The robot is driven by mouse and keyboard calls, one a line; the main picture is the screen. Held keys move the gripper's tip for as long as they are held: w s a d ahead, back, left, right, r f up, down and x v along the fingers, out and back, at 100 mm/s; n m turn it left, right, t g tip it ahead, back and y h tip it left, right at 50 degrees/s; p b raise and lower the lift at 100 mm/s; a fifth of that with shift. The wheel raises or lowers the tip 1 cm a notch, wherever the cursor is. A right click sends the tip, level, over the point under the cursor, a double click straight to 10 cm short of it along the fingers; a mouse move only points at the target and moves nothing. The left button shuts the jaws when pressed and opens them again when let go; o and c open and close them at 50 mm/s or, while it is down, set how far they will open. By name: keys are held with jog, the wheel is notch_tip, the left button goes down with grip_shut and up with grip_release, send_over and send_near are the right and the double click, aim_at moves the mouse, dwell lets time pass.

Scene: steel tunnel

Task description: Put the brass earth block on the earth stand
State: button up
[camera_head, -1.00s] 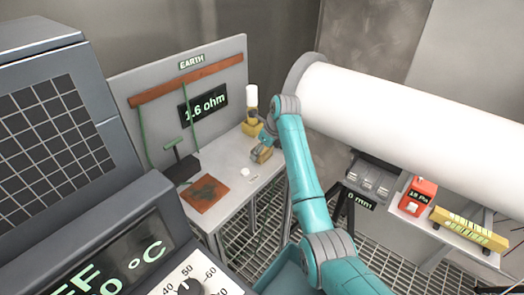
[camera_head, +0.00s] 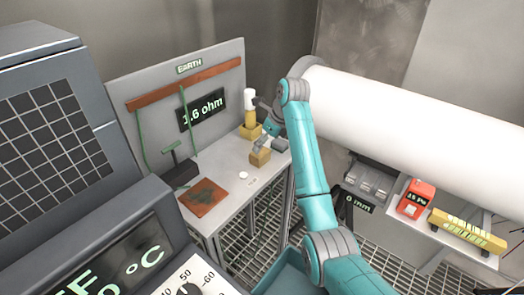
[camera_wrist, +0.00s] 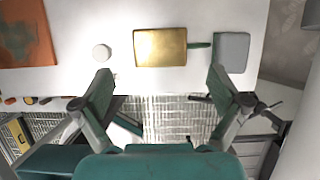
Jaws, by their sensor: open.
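The brass block (camera_head: 260,157) sits on the light bench below the EARTH panel. In the wrist view the brass block (camera_wrist: 160,47) lies flat-topped just beyond my fingertips, with a short green piece running from it toward a grey block (camera_wrist: 231,52). My gripper (camera_wrist: 160,76) is open, its fingers spread wider than the brass block, with nothing between them. In the head view my gripper (camera_head: 263,141) is just above and behind the brass block, partly hidden by my arm. I cannot tell which part of the bench is the earth stand.
A yellow block with a white cylinder (camera_head: 249,100) stands at the back of the bench. A rust-brown plate (camera_head: 203,197) and a white disc (camera_head: 243,175) lie left of the brass block. A large white pipe (camera_head: 420,105) fills the right.

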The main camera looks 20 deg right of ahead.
jog(key=v, duration=0.5)
dwell(0.4)
